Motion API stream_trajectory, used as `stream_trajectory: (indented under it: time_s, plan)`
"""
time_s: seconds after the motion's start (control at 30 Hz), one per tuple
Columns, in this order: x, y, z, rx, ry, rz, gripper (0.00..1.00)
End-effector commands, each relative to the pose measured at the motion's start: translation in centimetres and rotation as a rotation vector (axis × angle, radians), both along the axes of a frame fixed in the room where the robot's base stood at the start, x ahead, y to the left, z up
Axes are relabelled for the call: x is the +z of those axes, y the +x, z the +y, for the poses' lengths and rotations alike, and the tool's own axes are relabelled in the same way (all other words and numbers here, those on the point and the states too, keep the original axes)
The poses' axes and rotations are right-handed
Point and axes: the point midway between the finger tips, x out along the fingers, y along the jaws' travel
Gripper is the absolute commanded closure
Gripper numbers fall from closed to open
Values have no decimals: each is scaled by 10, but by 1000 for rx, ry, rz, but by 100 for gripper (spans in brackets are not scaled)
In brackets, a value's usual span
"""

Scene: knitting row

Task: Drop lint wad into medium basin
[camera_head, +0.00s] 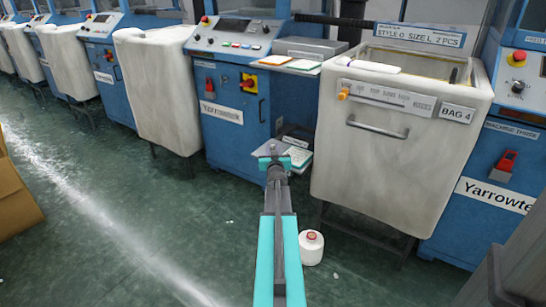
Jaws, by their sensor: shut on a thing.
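My gripper (272,152) is in the middle of the view, out at the end of my teal arm, in front of the blue machine. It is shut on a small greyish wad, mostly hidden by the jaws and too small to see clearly. A large off-white basin (400,160) with a "BAG 4" label stands to the right of my gripper. Another off-white basin (158,95) stands to the left. More such basins stand at far left. I cannot tell which is the medium one. My gripper is apart from the basins.
A blue machine (228,140) with a control panel stands behind my gripper. A white container with a red cap (311,247) stands on the floor right of my arm. A cardboard box (14,200) is at the left edge. The green floor (120,220) at left is mostly clear.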

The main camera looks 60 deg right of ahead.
Motion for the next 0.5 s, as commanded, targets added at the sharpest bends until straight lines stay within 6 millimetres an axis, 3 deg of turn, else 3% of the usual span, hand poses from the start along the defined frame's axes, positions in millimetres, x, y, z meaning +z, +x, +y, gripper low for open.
stream_trajectory:
  time_s: [0.5]
  plan:
    - [-36,0,0,0,1,-1,98]
